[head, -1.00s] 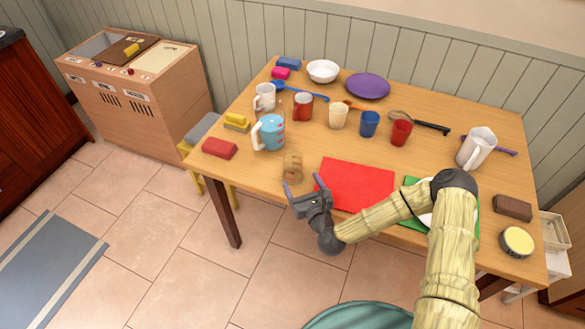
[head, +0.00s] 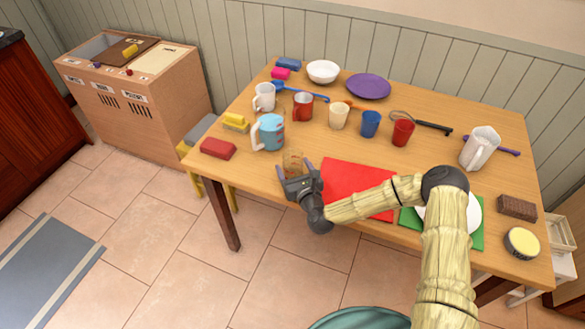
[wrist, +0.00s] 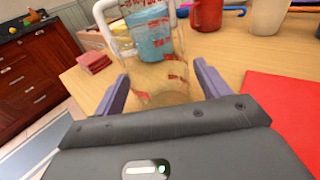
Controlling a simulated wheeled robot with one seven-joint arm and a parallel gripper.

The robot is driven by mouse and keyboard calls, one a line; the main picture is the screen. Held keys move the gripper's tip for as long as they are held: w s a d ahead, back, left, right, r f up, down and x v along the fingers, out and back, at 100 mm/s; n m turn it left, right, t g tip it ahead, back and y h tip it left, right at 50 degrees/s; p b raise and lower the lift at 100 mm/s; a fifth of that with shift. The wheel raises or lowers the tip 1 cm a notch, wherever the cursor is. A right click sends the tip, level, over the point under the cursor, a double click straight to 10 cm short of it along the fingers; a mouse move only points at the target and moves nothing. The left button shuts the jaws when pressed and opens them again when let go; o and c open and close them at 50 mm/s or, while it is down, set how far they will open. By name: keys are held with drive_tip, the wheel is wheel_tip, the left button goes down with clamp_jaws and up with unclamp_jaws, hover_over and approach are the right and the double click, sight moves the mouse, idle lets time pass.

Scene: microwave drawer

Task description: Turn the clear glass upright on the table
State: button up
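The clear glass (head: 292,160) stands near the table's front edge, left of the red mat. In the wrist view the glass (wrist: 160,88) is see-through, and I cannot tell for sure which end is up. My gripper (head: 294,168) is open, low at the table edge, with one finger on each side of the glass. In the wrist view the purple fingers of my gripper (wrist: 162,72) flank the glass, with a small gap visible on each side. The dark gripper body hides the near part of the table.
A red block (head: 218,148) lies to the left. The red mat (head: 350,180) lies right of the glass. Several cups (head: 338,116) stand farther back. The wooden table (head: 250,172) is clear left of the glass.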

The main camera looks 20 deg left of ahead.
sight(294, 156)
drive_tip(key=c, duration=0.7)
drive_tip(key=shift+c, duration=0.2)
drive_tip(key=shift+r+p, duration=3.1)
drive_tip(key=shift+r, duration=1.95)
drive_tip(key=shift+f, duration=0.1)
drive_tip(key=shift+f+m+b, duration=0.25)
drive_tip(key=shift+m+b, duration=0.75)
drive_tip(key=m+b, duration=0.1)
drive_tip(key=m, duration=0.1)
drive_tip(key=shift+m+y+b, duration=0.3)
drive_tip(key=shift+r+m, duration=0.35)
drive_tip(key=shift+m, duration=0.15)
